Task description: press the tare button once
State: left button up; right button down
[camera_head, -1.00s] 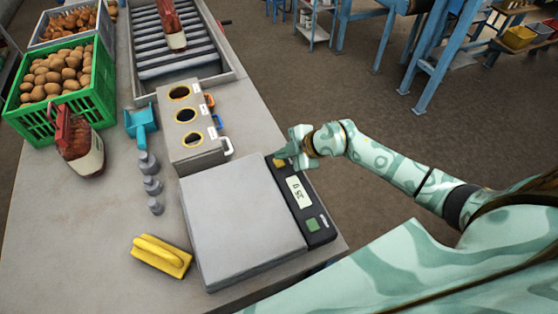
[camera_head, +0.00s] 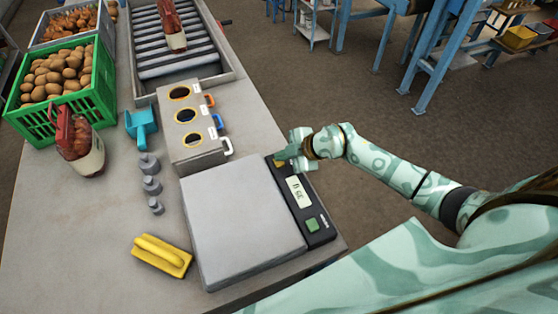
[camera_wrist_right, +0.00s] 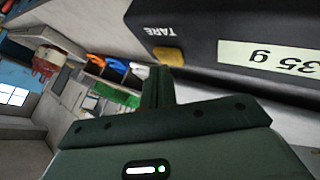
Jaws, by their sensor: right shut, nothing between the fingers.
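The scale has a flat grey platform (camera_head: 240,222) and a dark control panel (camera_head: 325,236) along its right side. The yellow tare button (camera_head: 279,163) is at the panel's far end; in the right wrist view the yellow button (camera_wrist_right: 168,56) sits beside the word TARE. My right gripper (camera_head: 286,158) is shut and empty, its fingertips (camera_wrist_right: 158,72) right at the button. I cannot tell whether they touch it. The lit display (camera_head: 299,191) shows digits ending in "35 g" in the wrist view. My left gripper is not in view.
A green button (camera_head: 312,225) is at the panel's near end. A grey block with three round holes (camera_head: 170,112) stands behind the platform. A green crate (camera_head: 103,95) of potatoes stands far left.

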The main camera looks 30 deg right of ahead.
aim_at(284, 163)
jog(key=shift+f, duration=0.45)
dwell(0.5)
dwell(0.3)
jog(key=shift+r+p, duration=0.9)
jog(key=shift+p, duration=0.25)
notch_tip(284, 163, up, 5)
jog(key=p, duration=0.6)
jog(key=shift+r, duration=0.1)
jog(key=shift+s+d, duration=0.1)
